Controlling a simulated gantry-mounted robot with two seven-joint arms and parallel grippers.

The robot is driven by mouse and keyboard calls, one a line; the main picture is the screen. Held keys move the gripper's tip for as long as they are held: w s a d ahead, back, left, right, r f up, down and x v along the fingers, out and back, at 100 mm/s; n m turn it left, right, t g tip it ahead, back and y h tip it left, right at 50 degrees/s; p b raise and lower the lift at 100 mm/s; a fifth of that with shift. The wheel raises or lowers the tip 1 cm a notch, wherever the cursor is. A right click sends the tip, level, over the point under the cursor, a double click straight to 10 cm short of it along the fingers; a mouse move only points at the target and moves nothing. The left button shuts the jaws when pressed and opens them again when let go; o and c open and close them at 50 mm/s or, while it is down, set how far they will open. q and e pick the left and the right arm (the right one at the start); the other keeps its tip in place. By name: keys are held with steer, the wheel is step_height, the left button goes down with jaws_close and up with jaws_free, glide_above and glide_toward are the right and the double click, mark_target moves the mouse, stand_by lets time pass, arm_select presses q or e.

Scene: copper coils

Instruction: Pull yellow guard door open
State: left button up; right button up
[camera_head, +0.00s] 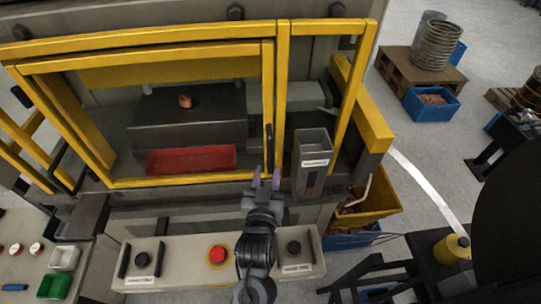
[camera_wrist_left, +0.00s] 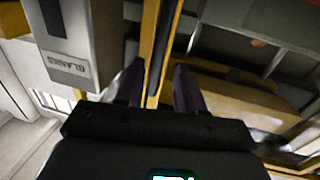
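The yellow guard door (camera_head: 150,57) fills the left part of the machine's yellow frame and looks closed. A dark vertical handle (camera_head: 268,146) is on its right edge. My left gripper (camera_head: 266,177) is just below the handle, at the door's lower right corner, with its fingers pointing at the door. In the left wrist view, my left gripper (camera_wrist_left: 158,88) has its fingers apart, with a yellow upright (camera_wrist_left: 152,55) between them. I cannot tell whether either finger touches it. My right gripper is not in view.
A grey box labelled BLANKS (camera_wrist_left: 66,45), also in the head view (camera_head: 312,150), stands close right of the handle. A red tray (camera_head: 190,160) lies behind the door. A control panel with a red button (camera_head: 217,254) is below. A yellow bin (camera_head: 372,203) is at right.

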mark_target(270, 160)
arm_select(q)
steer(key=w, duration=0.4)
steer(key=w+p, duration=0.1)
steer(key=w, duration=0.1)
steer(key=shift+w+d, duration=0.2)
steer(key=shift+d, duration=0.2)
jaws_close()
